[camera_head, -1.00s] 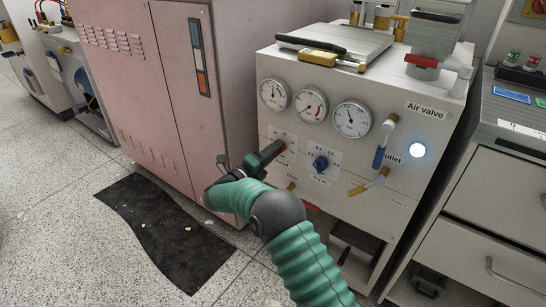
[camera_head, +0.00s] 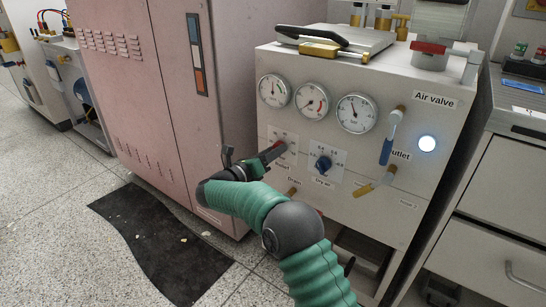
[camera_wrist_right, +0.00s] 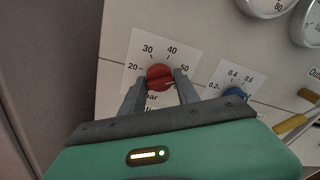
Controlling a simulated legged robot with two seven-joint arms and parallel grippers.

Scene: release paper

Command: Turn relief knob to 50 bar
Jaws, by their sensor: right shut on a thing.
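The red relief knob (camera_wrist_right: 159,77) sits on a white scale plate marked 20, 30, 40 and 50 in the right wrist view. My right gripper (camera_wrist_right: 160,88) is shut on the knob, one finger on each side of it. A pale pointer line on the knob seems to aim right, near the 50 mark, but it is small. In the head view my right gripper (camera_head: 268,158) reaches the panel at the knob, which it mostly hides. The scale plate (camera_head: 291,146) shows beside it. My left gripper is not in view.
A blue knob (camera_head: 323,164) is right of the relief knob, with three round gauges (camera_head: 311,101) above. A blue-handled valve (camera_head: 388,147) and a yellow-handled valve (camera_head: 372,184) stick out farther right. A pink cabinet (camera_head: 165,100) stands close on the left.

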